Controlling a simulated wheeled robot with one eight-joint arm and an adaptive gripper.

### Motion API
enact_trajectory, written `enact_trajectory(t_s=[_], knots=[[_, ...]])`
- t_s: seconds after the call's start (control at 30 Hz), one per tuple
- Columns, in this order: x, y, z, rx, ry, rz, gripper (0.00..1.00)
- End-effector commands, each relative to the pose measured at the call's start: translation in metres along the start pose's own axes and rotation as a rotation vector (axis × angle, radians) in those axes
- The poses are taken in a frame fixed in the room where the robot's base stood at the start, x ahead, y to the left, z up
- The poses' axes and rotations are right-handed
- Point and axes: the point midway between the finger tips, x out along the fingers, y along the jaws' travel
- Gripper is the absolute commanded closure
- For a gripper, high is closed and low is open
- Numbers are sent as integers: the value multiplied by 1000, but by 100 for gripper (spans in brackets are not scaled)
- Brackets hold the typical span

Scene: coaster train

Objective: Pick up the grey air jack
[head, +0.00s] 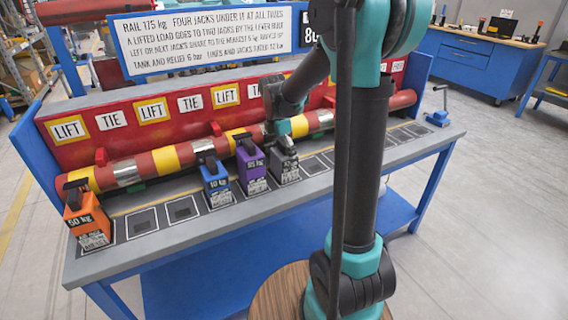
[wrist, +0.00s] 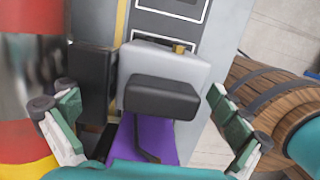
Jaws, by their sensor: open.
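The grey air jack (head: 286,169) stands on the bench, the rightmost of the jacks in the head view. In the wrist view its light grey body (wrist: 170,66) and black top pad (wrist: 160,97) lie between my fingers. My gripper (wrist: 145,97) is open, with one finger on each side of the jack and visible gaps to the pad. In the head view my gripper (head: 278,130) is just above and behind the jack, partly hidden by my arm. The purple jack (head: 253,176) stands close to its left; its purple body (wrist: 148,140) shows below the grey jack in the wrist view.
A blue jack (head: 216,186) and an orange jack (head: 88,222) stand further left on the bench (head: 150,252). A striped red, yellow and silver rail (head: 168,158) runs behind the jacks. Empty marked squares lie to the right. A small blue device (head: 438,118) sits at the bench's right end.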

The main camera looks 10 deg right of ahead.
Motion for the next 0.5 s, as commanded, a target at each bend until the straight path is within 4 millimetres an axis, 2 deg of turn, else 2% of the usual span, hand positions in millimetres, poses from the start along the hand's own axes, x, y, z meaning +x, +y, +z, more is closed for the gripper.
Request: enact_trajectory(t_s=[0.1, 0.2, 0.5], knots=[[18, 0, 0, 0, 0, 0, 0], [27, 0, 0, 0, 0, 0, 0], [31, -1, 0, 0, 0, 0, 0]])
